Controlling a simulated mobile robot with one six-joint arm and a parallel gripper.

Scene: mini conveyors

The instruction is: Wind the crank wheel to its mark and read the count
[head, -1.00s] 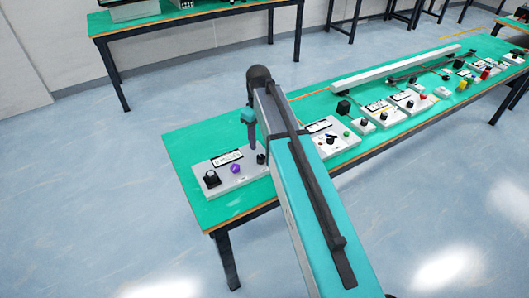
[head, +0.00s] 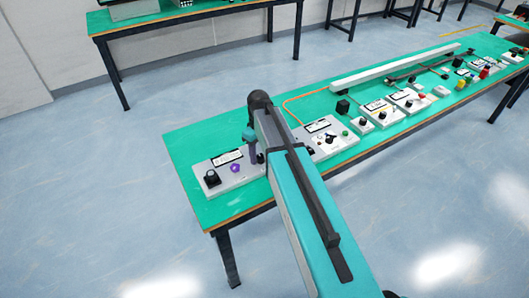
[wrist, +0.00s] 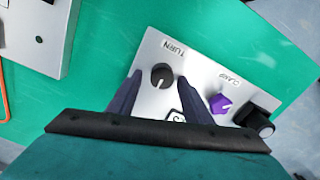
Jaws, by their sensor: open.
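A light grey panel (head: 222,186) lies on the near left end of the green bench. It carries a large black knob (head: 212,178), a purple knob (head: 235,168) and a white display strip (head: 227,158), too small to read. In the wrist view a small black knob (wrist: 161,75) with a white mark sits beside the word TURN. The purple knob (wrist: 219,103), beside CLAMP, and the large black knob (wrist: 254,120) lie to its right. I cannot tell which is the crank wheel. My gripper (wrist: 159,80) is open, its fingers apart on either side of the TURN knob; contact is unclear.
Another grey panel (head: 330,142) with knobs stands just right of mine; its edge shows in the wrist view (wrist: 60,50). An orange cable (head: 290,105) runs behind it. Several devices and a long white bar (head: 390,68) fill the bench further right.

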